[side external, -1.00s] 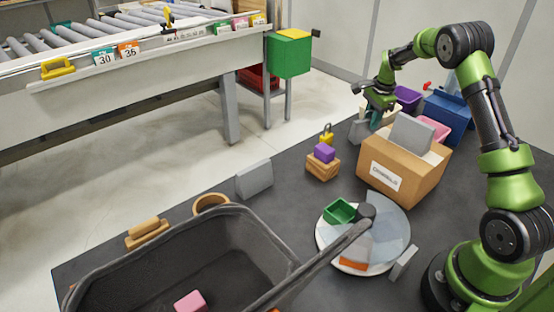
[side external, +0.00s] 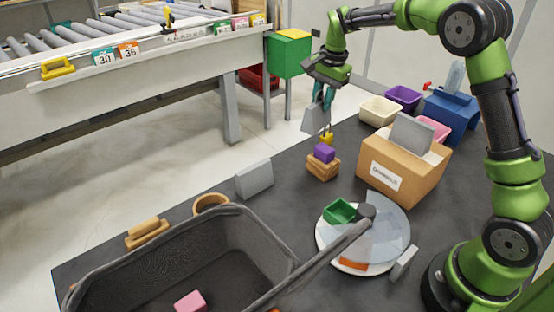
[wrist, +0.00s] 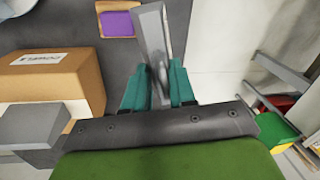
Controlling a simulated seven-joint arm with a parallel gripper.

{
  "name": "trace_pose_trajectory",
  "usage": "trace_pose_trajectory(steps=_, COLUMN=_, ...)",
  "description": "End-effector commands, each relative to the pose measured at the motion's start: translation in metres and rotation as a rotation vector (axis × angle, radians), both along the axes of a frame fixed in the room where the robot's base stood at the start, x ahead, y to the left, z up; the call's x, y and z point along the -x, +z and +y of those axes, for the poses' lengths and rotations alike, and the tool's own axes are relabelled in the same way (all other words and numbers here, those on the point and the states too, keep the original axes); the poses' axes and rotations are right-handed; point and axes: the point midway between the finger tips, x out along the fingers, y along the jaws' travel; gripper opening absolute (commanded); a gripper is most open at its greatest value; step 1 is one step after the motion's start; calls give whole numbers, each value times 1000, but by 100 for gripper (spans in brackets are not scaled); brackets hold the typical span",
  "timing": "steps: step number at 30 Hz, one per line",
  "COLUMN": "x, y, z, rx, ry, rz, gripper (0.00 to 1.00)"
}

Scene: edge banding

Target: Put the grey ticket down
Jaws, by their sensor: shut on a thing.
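My gripper (side external: 324,92) is shut on a grey ticket (side external: 317,117) and holds it up in the air above the far edge of the dark table. The ticket is a flat grey piece hanging below the teal fingertips. In the wrist view my gripper (wrist: 158,88) has the grey ticket (wrist: 153,35) between its teal fingers, pointing away from the palm. In the side view the ticket hangs just behind a yellow padlock-like piece (side external: 327,138), and I cannot tell the gap between them.
A purple block (side external: 324,152) on a wooden block (side external: 322,168) stands nearby. A cardboard box (side external: 402,170) is to their right. A grey slab (side external: 254,179), a round turntable (side external: 390,225) and a black basket (side external: 230,225) occupy the front. Bare table (side external: 285,205) shows between them.

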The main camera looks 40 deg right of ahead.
Motion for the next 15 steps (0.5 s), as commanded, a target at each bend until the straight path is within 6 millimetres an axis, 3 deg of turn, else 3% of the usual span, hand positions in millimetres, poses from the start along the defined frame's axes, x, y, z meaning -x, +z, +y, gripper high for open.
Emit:
trace_pose_trajectory(steps=1, x=4, y=2, z=32, rx=-1, ry=108, rz=1, gripper=0)
trace_pose_trajectory(steps=6, x=28, y=1, z=118, rx=1, ry=483, rz=5, gripper=0)
trace_pose_trajectory(steps=12, x=68, y=-4, z=189, rx=6, ry=899, rz=8, gripper=0)
trace_pose_trajectory(steps=15, x=85, y=-9, z=207, rx=9, ry=1072, rz=11, gripper=0)
